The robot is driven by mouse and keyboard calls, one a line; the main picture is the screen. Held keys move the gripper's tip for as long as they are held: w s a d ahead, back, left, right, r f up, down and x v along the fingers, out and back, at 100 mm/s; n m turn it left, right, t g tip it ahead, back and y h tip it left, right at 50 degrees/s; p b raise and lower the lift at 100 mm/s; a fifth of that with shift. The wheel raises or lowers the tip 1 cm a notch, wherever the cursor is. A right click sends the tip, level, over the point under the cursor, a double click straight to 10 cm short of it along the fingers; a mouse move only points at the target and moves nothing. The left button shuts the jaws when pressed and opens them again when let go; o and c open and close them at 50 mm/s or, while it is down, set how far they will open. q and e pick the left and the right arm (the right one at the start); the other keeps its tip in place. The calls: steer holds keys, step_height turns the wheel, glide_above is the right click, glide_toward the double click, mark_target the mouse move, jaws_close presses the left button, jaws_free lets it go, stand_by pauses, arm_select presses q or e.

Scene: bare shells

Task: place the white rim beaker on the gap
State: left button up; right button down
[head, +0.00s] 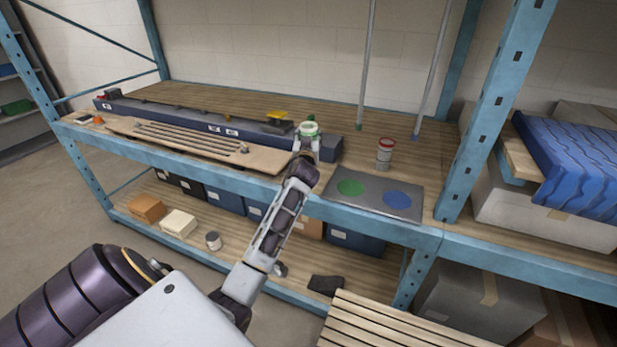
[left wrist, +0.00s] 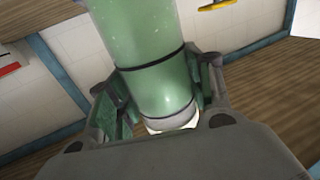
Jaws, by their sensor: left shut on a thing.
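A green beaker with a pale rim (head: 308,128) is held at the shelf's middle. In the left wrist view the green beaker (left wrist: 160,85) has dark bands and a whitish end near the palm. My left gripper (head: 306,146) is shut on it, with a finger on each side (left wrist: 160,100). A long dark blue rail (head: 190,119) runs along the shelf to the left, and a short dark blue block (head: 329,149) stands right of the gripper. The space between them is partly hidden behind the gripper and beaker. My right gripper is not in view.
A slatted wooden board (head: 185,146) lies left of the gripper. Thin upright poles (head: 367,60) and a blue shelf post (head: 490,110) stand at right.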

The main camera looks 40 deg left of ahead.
arm_select(q)
steer(key=shift+f, duration=3.1)
steer(key=shift+f, duration=1.9)
steer(key=shift+f+b, duration=0.1)
steer(key=shift+b, duration=0.3)
steer(key=o, duration=1.1)
steer(key=shift+s+d, duration=0.1)
